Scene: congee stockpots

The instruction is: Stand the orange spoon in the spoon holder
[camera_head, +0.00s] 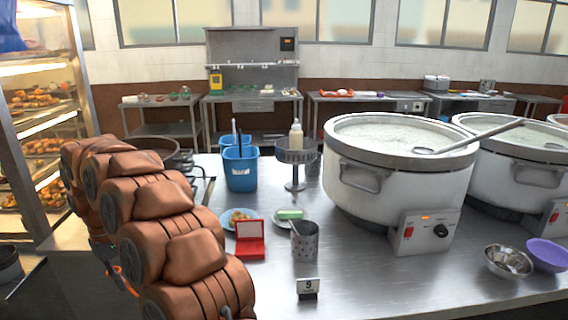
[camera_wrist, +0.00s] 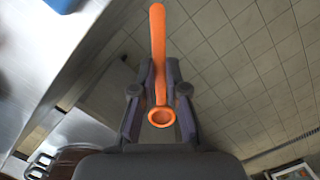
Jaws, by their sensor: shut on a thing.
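The orange spoon (camera_wrist: 158,50) is between the two dark fingers of my gripper (camera_wrist: 160,95) in the wrist view. My gripper is shut on it. A perforated metal cylinder (camera_head: 305,243), which looks like the spoon holder, stands upright on the counter in the head view. A thin utensil leans at its left rim. My gripper is mostly hidden behind my arm at the lower left there.
A red box (camera_head: 250,240), plates, a green-topped item (camera_head: 290,214) and a number sign (camera_head: 307,288) stand near the cylinder. Blue buckets (camera_head: 241,169) are behind. Large stockpots (camera_head: 385,195) and bowls (camera_head: 508,261) are to the right. Counter around the sign is partly clear.

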